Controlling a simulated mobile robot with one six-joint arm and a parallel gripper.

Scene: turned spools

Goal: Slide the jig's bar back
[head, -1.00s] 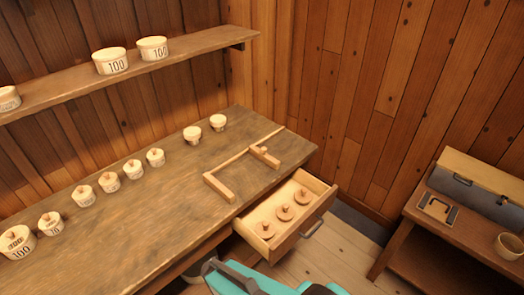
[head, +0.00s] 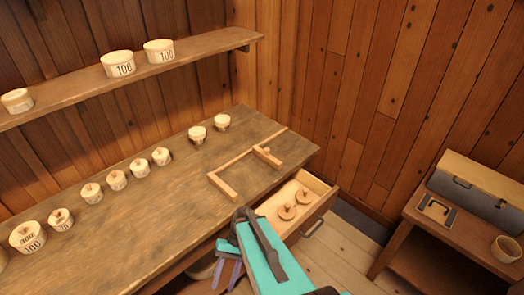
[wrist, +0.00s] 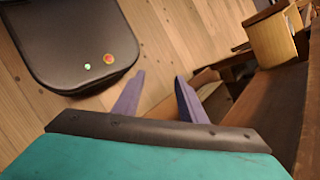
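The jig (head: 223,188) is a light wooden frame lying on the workbench (head: 150,230), near its right end. A long thin bar (head: 245,155) runs along its far side, reaching towards the back edge, with a short block (head: 267,156) at its right. My gripper (head: 223,287) hangs low in front of the bench's front edge, apart from and below the jig. In the wrist view its two purple fingers (wrist: 160,78) are spread with nothing between them. The jig does not show clearly in the wrist view.
An open drawer (head: 325,200) with round knobbed lids (head: 287,211) sticks out below the jig, partly hidden by my arm. Several lidded pots (head: 117,180) line the bench. A shelf (head: 90,85) hangs above. A side table (head: 440,230) stands at right.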

